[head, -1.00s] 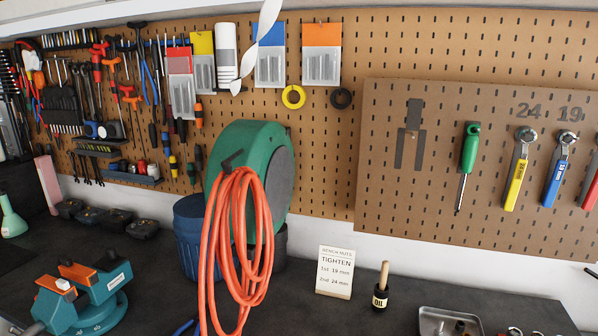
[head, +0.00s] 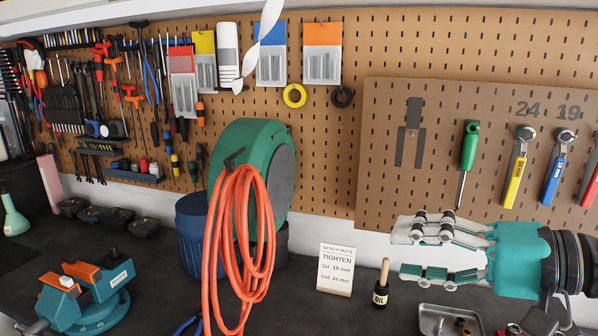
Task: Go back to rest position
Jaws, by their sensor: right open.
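My right gripper (head: 440,250) has come in from the right edge, in front of the lower pegboard panel. Its white and teal fingers point left and are spread apart, with nothing between them. My left gripper is not in view.
A small pegboard (head: 400,140) holds a green screwdriver (head: 469,146), a yellow wrench (head: 515,175) and a blue wrench (head: 556,175). An orange hose (head: 262,240) hangs centre; a teal vise (head: 88,300) is left.

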